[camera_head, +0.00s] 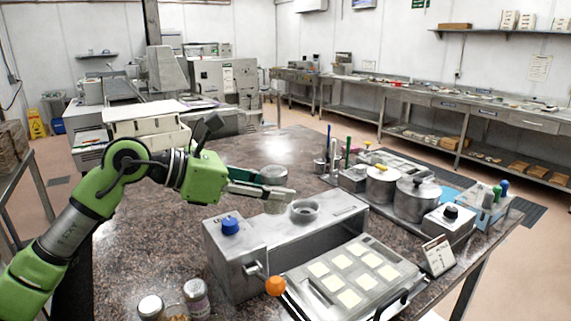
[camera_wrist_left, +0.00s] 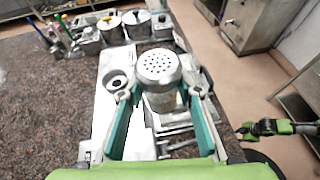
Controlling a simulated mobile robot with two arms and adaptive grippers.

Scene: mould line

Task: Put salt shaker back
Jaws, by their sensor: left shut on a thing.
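My left gripper (camera_head: 285,192) is shut on the salt shaker (camera_head: 273,174), a grey metal cylinder, above the steel unit's left part. Its perforated round top (camera_wrist_left: 158,65) faces the camera in the left wrist view, between the teal fingers of my left gripper (camera_wrist_left: 160,98). The fingers hide part of its side. The steel unit (camera_head: 340,215) has a round raised opening (camera_head: 304,208) to the right of the shaker. My right gripper (camera_wrist_left: 262,129) seems to show small at the right of the left wrist view; its jaws are too small to read.
A tray with pale square moulds (camera_head: 350,278) lies in front of the steel unit. Two lidded jars (camera_head: 195,297) (camera_head: 150,307) stand at the near left. Lidded pots (camera_head: 416,196) and tools stand at the right. The granite table (camera_head: 150,235) is bare at the left.

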